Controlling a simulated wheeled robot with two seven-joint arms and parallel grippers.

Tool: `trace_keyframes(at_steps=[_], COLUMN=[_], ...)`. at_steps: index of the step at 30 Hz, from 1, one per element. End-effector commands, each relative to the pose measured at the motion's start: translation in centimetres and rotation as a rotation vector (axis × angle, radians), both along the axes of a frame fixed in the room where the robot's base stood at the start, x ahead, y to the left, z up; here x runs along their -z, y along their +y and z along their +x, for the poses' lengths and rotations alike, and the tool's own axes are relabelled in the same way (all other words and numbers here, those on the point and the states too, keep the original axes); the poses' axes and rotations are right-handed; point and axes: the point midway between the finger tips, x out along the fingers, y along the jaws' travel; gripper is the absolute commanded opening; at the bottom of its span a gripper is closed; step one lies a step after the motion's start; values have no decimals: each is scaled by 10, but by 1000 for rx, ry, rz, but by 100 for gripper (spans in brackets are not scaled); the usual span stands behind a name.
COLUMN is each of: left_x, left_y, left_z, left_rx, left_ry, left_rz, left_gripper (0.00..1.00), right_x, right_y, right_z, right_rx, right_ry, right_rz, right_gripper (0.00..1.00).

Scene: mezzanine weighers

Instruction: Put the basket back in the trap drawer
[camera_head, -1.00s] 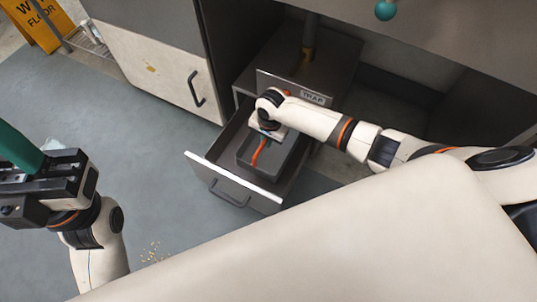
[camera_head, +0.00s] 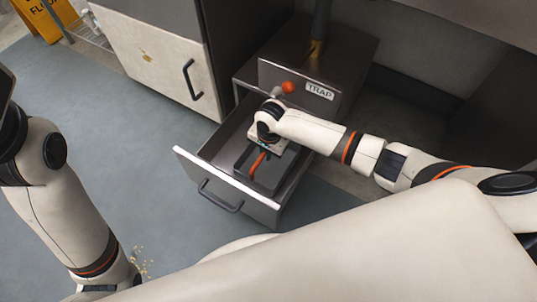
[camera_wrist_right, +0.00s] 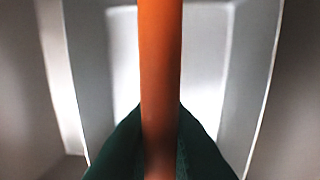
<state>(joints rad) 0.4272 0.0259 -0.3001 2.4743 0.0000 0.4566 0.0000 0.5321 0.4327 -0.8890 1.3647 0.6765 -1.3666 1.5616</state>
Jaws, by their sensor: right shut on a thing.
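The basket (camera_head: 262,184) is a dark grey open box with an orange handle (camera_head: 257,163). It sits within the outline of the open trap drawer (camera_head: 232,203), level, between the drawer walls. I cannot tell whether it rests on the drawer floor. My right gripper (camera_head: 266,151) is over the basket, shut on the handle. In the right wrist view, the handle (camera_wrist_right: 160,60) runs upright between the green fingertips (camera_wrist_right: 160,140), with pale walls behind it. My left arm is at the left edge of the head view; its fingertips are out of frame.
The trap housing (camera_head: 345,62), with its TRAP label (camera_head: 320,91) and an orange knob (camera_head: 288,87), stands behind the drawer. A pale cabinet door (camera_head: 165,65) is to the left. A yellow floor sign (camera_head: 40,20) is far left. The floor left of the drawer is mostly clear.

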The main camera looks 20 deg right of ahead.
Motion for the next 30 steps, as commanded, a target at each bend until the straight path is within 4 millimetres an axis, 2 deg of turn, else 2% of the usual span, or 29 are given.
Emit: trace_keyframes(at_steps=[11, 12, 15, 25, 27, 30], left_x=[-1, -1, -1, 1, -6, 0], left_y=[0, 0, 0, 0, 0, 1], left_z=[0, 0, 0, 0, -1, 11], left_rx=[0, 0, 0, 1, 0, 0], left_ry=[2, 2, 1, 1, -3, 47], left_rz=[0, 0, -1, 0, -1, -1], left_gripper=[34, 34, 34, 34, 34, 34], right_x=[2, 2, 2, 0, -8, -23], right_y=[1, 0, 0, 0, 0, -1], right_z=[0, 0, 0, 0, 0, -1], right_rx=[1, 1, 0, 0, 0, 0], right_ry=[1, 1, 1, -1, -1, 0], right_rz=[1, -1, -1, 0, 1, 0], right_gripper=[0, 18, 34, 34, 34, 34])
